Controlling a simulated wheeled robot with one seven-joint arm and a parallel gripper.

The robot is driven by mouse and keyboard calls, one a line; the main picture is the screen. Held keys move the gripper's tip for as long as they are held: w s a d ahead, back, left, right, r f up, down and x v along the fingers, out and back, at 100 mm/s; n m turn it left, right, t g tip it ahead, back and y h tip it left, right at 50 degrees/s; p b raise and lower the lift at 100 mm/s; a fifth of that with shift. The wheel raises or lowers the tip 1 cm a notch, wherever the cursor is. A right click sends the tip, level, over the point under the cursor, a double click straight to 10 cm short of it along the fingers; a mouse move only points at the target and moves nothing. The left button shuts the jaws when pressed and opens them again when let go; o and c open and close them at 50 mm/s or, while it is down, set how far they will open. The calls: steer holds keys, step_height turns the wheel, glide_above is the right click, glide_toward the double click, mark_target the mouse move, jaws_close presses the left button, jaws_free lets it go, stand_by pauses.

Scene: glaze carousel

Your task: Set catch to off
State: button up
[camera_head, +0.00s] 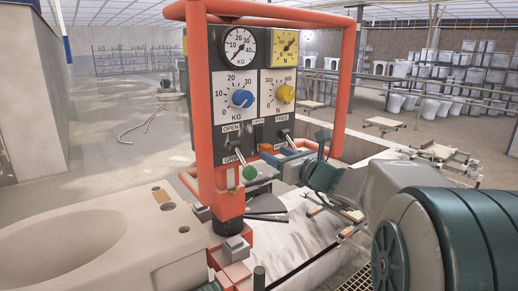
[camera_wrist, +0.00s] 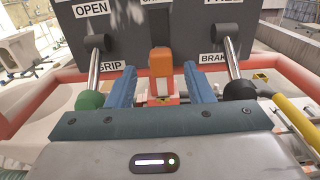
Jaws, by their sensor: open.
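A small orange block (camera_wrist: 160,62), which looks like the catch, sits low on the dark panel between two levers. It also shows in the head view (camera_head: 265,148), partly behind my fingers. A label above it is cut off in the wrist view, so I cannot read its setting. My gripper (camera_wrist: 159,72) is open, its blue fingers apart on either side of the orange block and pointing at the panel. In the head view my gripper (camera_head: 279,157) is close in front of the panel's lower edge. I cannot tell whether a finger touches the block.
A lever with a green ball (camera_wrist: 89,99) stands left of my fingers, between OPEN and GRIP labels. A black-balled lever (camera_wrist: 240,90) stands right, between FREE and BRAKE. Blue (camera_head: 243,98) and yellow (camera_head: 286,94) knobs sit above. A red frame (camera_head: 348,80) surrounds the panel.

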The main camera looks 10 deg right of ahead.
mark_target(269, 151)
steer(key=x, duration=0.5)
